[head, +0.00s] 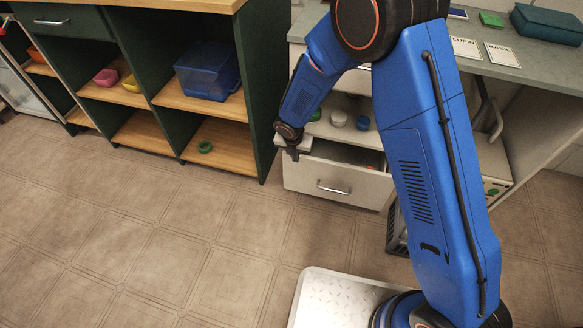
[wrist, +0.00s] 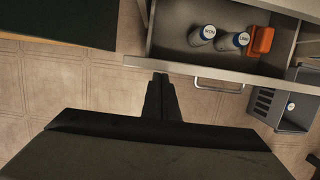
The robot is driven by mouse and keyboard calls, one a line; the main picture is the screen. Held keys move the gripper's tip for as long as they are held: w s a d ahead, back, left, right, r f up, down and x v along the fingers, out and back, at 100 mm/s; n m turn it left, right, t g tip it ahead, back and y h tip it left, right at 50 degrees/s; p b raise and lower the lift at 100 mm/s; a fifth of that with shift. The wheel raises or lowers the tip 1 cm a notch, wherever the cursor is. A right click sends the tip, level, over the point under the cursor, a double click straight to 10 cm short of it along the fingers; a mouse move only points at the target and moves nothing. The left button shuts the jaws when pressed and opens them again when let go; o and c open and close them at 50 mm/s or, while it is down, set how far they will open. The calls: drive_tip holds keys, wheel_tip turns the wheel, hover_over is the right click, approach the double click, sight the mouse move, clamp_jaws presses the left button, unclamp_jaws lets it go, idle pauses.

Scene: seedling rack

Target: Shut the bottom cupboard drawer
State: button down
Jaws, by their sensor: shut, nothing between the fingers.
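The bottom drawer (head: 345,187) of the light cupboard stands pulled out, with a bar handle (head: 333,188) on its pale front. In the wrist view its front edge (wrist: 200,69) and handle (wrist: 218,86) show from above. My gripper (head: 292,153) is by the drawer's left front corner in the head view. In the wrist view my gripper's closed fingertips (wrist: 160,77) point at the drawer front, left of the handle. They hold nothing. Whether they touch the front I cannot tell.
A dark green shelf unit (head: 246,90) stands close at the left, with a blue bin (head: 208,73) in it. A grey crate (wrist: 275,108) stands on the floor right of the drawer. The tiled floor (head: 150,230) in front is clear. My arm hides part of the cupboard.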

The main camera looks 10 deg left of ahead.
drive_tip(key=w, duration=0.7)
drive_tip(key=shift+w+d, duration=0.15)
drive_tip(key=shift+w, duration=0.1)
